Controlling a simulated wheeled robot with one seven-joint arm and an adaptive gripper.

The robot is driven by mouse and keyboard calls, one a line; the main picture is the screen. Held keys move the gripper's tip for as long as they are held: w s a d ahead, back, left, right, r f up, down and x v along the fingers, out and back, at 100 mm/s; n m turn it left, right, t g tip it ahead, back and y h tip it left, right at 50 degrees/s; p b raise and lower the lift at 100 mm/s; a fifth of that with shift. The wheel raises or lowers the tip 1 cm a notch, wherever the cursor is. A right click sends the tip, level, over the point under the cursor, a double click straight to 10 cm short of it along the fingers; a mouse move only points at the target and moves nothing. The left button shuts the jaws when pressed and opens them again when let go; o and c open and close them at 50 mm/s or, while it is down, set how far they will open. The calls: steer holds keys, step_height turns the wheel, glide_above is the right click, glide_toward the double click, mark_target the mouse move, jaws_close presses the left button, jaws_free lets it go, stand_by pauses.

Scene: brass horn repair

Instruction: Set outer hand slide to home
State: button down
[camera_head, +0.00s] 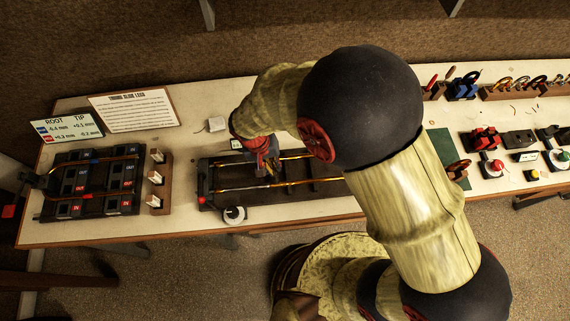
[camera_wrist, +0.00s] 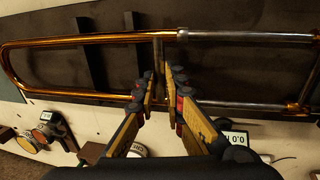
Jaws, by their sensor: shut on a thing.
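The outer hand slide (camera_wrist: 85,38) is a long brass loop with a rounded bow at the left of the wrist view. Silver inner tubes (camera_wrist: 245,37) show to the right of its upper brass tube. A cross brace (camera_wrist: 158,52) joins its two sides. My gripper (camera_wrist: 160,88) is shut on the slide at this brace, one finger on each side; the exact contact is partly hidden by the fingers. In the head view, my gripper (camera_head: 268,170) is over the slide (camera_head: 290,183) on its dark fixture (camera_head: 235,201), and my arm hides the fixture's right part.
A round dial (camera_head: 235,214) sits at the fixture's front edge and a small display (camera_wrist: 236,137) behind it. A dark rack of blocks (camera_head: 85,205) and a wooden holder (camera_head: 158,205) stand left. Signs (camera_head: 135,110) lie behind. Tools and small fixtures (camera_head: 490,140) fill the right bench.

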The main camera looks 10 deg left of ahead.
steer(key=s+a, duration=0.1)
steer(key=a, duration=0.3)
steer(key=s+a+b, duration=0.1)
steer(key=a, duration=0.3)
steer(key=s+a, duration=0.1)
steer(key=a, duration=0.3)
steer(key=shift+a, duration=0.25)
steer(key=c, duration=2.1)
jaws_free()
steer(key=shift+a, duration=0.2)
steer(key=shift+o, duration=1.1)
steer(key=shift+d, duration=0.1)
step_height(320, 180, up, 12)
steer(key=a, duration=0.2)
steer(key=shift+s+a, duration=0.15)
steer(key=shift+s, duration=0.15)
steer(key=shift+f, duration=0.1)
